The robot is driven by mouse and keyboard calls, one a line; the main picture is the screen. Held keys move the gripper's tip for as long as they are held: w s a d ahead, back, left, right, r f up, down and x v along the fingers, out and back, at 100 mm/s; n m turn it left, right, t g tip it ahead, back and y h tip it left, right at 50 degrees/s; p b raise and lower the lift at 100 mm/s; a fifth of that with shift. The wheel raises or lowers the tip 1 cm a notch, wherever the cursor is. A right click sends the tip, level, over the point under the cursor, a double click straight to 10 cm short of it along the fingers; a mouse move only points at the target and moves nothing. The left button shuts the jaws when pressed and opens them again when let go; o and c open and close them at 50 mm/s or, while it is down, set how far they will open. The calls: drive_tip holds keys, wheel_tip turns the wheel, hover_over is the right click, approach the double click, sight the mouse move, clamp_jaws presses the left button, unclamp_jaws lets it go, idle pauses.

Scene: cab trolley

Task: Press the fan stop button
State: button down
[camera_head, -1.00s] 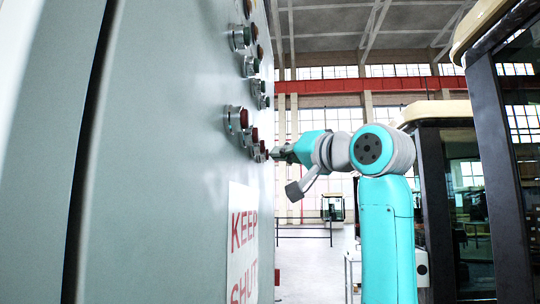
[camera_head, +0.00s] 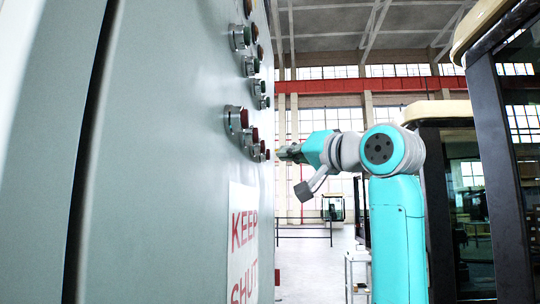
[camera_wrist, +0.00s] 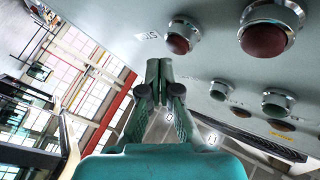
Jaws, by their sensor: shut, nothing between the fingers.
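The panel carries a lower row of red buttons (camera_head: 244,118) in metal collars. In the wrist view two of them show large: a red button (camera_wrist: 178,44) near the gripper and a bigger red button (camera_wrist: 263,40) further right. I cannot tell which one is the fan stop button, as the labels are too small or turned to read. My gripper (camera_head: 282,152) is shut and empty, just right of the far end of the red row. A gap shows between its tips and the panel. In the wrist view the closed fingers (camera_wrist: 161,72) stand below and left of the nearer red button.
Green buttons (camera_head: 250,66) sit in rows above the red ones. A "KEEP SHUT" sign (camera_head: 243,240) is on the panel below. Cream-topped cabs (camera_head: 450,112) stand at the right. Open floor lies behind my arm.

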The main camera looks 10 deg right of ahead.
drive_tip(key=shift+s+d, duration=0.25)
drive_tip(key=shift+d, duration=0.55)
drive_tip(key=shift+s+d, duration=0.25)
drive_tip(key=shift+d, duration=0.55)
drive_tip(key=shift+s+d, duration=0.25)
drive_tip(key=shift+d, duration=0.55)
